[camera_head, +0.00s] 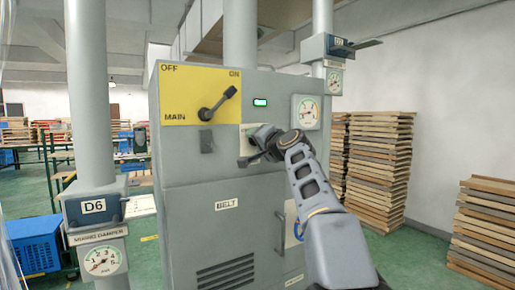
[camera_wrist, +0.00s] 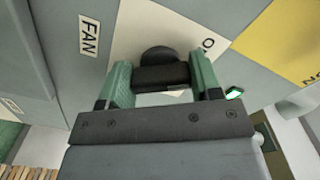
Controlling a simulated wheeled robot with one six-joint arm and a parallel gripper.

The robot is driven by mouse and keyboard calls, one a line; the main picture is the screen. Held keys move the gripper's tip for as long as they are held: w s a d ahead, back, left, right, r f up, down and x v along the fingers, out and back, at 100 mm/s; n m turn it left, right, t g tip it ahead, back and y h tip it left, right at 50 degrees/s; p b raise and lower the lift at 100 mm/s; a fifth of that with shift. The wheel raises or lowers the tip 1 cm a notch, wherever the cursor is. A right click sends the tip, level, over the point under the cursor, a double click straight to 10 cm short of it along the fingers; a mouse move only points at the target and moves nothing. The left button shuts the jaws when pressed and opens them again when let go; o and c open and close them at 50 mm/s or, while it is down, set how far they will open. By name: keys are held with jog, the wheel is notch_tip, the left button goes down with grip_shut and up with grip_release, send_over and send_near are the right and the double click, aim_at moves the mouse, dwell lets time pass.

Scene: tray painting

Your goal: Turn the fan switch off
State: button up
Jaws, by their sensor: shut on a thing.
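The fan switch (camera_wrist: 160,76) is a dark rotary handle on a cream plate (camera_wrist: 128,35) beside a "FAN" label (camera_wrist: 89,36) in the wrist view. My gripper (camera_wrist: 161,66) has its green fingers on both sides of the handle and is shut on it. Part of an "O…" marking shows on the plate; the rest is cut off or hidden. In the head view my gripper (camera_head: 258,150) is at the grey cabinet's front, covering most of the switch, so its exact angle is hard to tell there.
The grey cabinet (camera_head: 180,215) carries a yellow MAIN switch panel (camera_head: 178,85), its handle tilted toward ON, a lit green indicator (camera_head: 260,102) and a gauge (camera_head: 307,111). A D6 damper box (camera_head: 95,207) stands left. Stacked trays (camera_head: 378,170) stand right.

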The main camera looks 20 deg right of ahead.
jog(key=shift+f+n+b, duration=0.1)
jog(key=shift+n+b, duration=0.3)
jog(key=shift+n, duration=0.8)
jog(key=o, duration=0.9)
jog(key=s+b, duration=0.1)
jog(key=s, duration=0.3)
jog(key=s+d+b, duration=0.1)
jog(key=s, duration=0.4)
jog(key=s+b, duration=0.1)
jog(key=s, duration=0.3)
jog(key=shift+s+d+b, duration=0.3)
jog(key=shift+s+b, duration=0.1)
